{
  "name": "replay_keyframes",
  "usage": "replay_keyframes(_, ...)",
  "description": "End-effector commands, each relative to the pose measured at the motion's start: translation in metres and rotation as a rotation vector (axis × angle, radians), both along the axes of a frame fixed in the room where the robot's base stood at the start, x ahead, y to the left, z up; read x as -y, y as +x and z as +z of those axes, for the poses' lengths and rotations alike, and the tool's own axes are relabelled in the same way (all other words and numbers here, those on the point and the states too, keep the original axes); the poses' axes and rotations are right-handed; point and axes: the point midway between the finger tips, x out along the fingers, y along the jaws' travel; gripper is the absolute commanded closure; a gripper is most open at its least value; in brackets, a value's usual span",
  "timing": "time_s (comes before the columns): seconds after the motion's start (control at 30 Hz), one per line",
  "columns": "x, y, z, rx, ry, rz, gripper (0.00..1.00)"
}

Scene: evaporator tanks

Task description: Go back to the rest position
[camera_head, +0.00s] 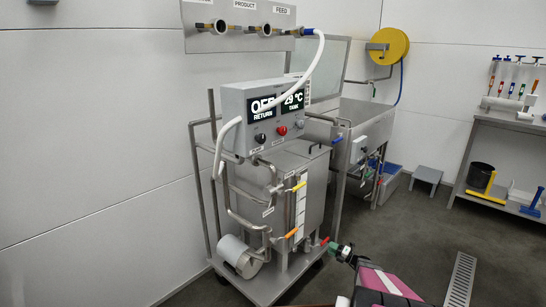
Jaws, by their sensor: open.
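My arm, pink, white and black, comes in from the bottom edge right of centre. At its end my small dark gripper (341,251) points up and left, open, close to the lower right corner of the wheeled tank cart (262,290). A red valve handle (324,241) appears just beside the gripper tip; I cannot tell whether they touch. Nothing is visibly held between the fingers, which are small and hard to make out. The steel tank (318,190) on the cart carries a yellow handle (299,186) and an orange handle (291,233).
A control box (262,118) with displays tops the cart. A white hose (312,70) runs from the wall panel (270,12). Behind stand a sink (365,118) and grey stool (428,174). A shelf bench (512,125) is at right. The floor between is clear, with a drain grate (461,278).

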Motion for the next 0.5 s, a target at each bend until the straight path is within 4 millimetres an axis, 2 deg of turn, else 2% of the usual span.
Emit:
replay_keyframes(0.03, -0.023, -0.012, 0.022, 0.049, -0.094, 0.045, 0.56)
replay_keyframes(0.2, -0.093, -0.047, 0.072, 0.301, -0.481, 0.259, 0.56)
replay_keyframes(0.33, -0.137, -0.084, 0.106, 0.553, -0.766, 0.470, 0.56)
replay_keyframes(0.5, -0.178, -0.136, 0.148, 0.927, -1.069, 0.791, 0.56)
